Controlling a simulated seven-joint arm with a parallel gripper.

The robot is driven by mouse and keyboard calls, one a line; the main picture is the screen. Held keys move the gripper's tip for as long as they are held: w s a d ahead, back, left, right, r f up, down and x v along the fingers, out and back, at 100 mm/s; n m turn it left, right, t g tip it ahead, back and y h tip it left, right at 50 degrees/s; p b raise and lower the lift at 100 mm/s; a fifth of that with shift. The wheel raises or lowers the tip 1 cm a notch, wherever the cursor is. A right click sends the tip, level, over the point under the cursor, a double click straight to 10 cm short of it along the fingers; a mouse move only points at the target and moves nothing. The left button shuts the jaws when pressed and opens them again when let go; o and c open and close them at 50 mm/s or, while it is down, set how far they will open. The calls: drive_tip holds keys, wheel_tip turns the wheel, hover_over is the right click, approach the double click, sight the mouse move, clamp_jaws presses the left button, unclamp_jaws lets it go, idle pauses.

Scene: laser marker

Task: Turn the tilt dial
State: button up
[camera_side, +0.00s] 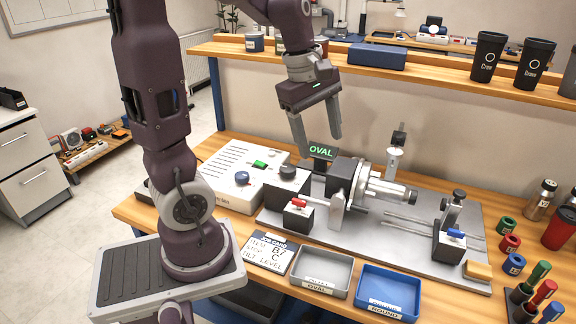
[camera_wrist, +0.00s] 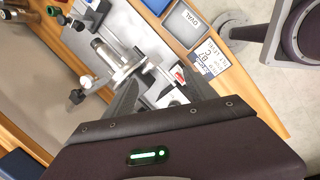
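My gripper (camera_side: 320,146) is open and empty, held above the bench over the laser-marker fixture (camera_side: 385,215). Its fingers frame part of the fixture in the wrist view. A white control box (camera_side: 222,170) stands left of the fixture. It carries a blue dial (camera_side: 241,178) and a green switch (camera_side: 260,165). A dark round knob (camera_side: 288,172) sits at the fixture's left end, below my gripper. No readable label shows which of these is the tilt dial. The job card (camera_side: 268,251) lies in front and reads B7, C and TILT LEVEL.
A small display reading OVAL (camera_side: 320,150) stands behind the fixture's left part, close to my fingertips. Grey (camera_side: 322,272) and blue (camera_side: 388,292) trays line the front edge. A shelf (camera_side: 430,75) runs behind.

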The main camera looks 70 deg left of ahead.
drive_tip(key=w+a+f+n+g, duration=0.1)
drive_tip(key=a+f+n, duration=0.3)
drive_tip(key=a+n, duration=0.3)
drive_tip(key=n+g, duration=0.2)
drive_tip(key=n, duration=0.6)
hover_over(288, 167)
drive_tip(key=shift+y, duration=0.3)
wheel_tip(288, 167, down, 6)
drive_tip(key=shift+d+f, duration=0.15)
wheel_tip(288, 167, down, 7)
drive_tip(key=shift+s+f, duration=0.1)
drive_tip(key=c, duration=1.4)
